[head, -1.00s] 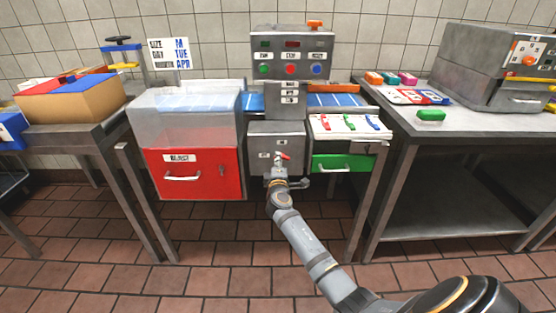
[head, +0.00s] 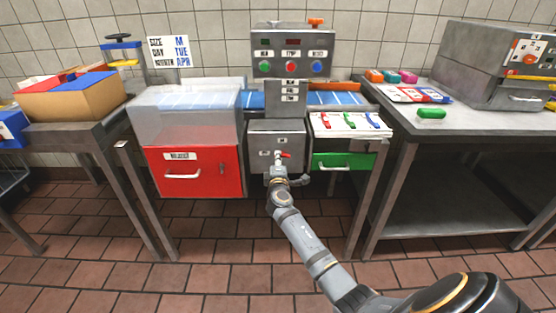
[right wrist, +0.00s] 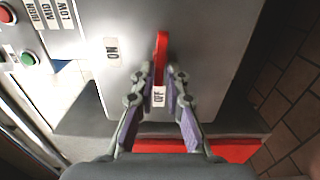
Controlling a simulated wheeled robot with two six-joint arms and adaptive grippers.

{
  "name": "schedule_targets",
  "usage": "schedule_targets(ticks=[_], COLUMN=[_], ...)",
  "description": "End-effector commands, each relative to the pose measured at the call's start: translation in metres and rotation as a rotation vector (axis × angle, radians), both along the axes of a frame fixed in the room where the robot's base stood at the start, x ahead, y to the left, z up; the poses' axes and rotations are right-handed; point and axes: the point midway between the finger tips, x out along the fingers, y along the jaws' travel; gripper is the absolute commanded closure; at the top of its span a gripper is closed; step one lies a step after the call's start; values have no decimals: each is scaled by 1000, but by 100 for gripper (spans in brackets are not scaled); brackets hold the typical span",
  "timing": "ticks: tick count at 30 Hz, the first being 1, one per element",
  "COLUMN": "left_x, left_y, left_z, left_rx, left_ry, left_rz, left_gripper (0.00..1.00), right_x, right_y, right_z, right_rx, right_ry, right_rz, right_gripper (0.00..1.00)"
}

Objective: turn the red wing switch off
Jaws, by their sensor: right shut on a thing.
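The red wing switch (head: 286,155) sits on the front of the grey machine's lower box (head: 298,137). In the right wrist view the red switch (right wrist: 161,48) points up the picture, away from the OFF label (right wrist: 159,95). The ON label (right wrist: 112,50) is to its left. My right gripper (head: 279,168) is at the box front, shut on the switch. In the right wrist view its fingertips (right wrist: 161,75) flank the switch's lower part, and the OFF label shows between the fingers. The grip hides part of the switch. My left gripper is not in view.
A red drawer (head: 195,180) is left of the box, a green drawer (head: 343,161) right of it. Above is a panel with green, red and blue buttons (head: 291,67). Side tables stand left (head: 70,132) and right (head: 450,150). The floor in front is open.

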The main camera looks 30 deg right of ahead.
Motion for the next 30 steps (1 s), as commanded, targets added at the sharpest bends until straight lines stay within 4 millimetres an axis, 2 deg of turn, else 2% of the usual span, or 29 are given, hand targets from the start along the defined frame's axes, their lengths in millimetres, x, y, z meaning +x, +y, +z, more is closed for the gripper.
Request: schedule_targets(ticks=[5,6,10,20,23,30], left_x=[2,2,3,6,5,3], left_y=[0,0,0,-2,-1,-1], left_z=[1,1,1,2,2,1], left_rx=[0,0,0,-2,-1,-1], left_ry=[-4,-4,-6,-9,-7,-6], left_rz=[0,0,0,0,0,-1], left_gripper=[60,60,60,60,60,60], right_x=[-1,-1,-1,-3,-16,-66], right_y=[0,0,0,2,10,40], right_z=[-4,-4,-3,-2,-2,-2], right_rx=[3,3,3,2,2,4], right_ry=[5,5,4,2,2,3], right_rz=[-2,-2,-1,0,1,-1], right_gripper=[100,84,68,68,68,68])
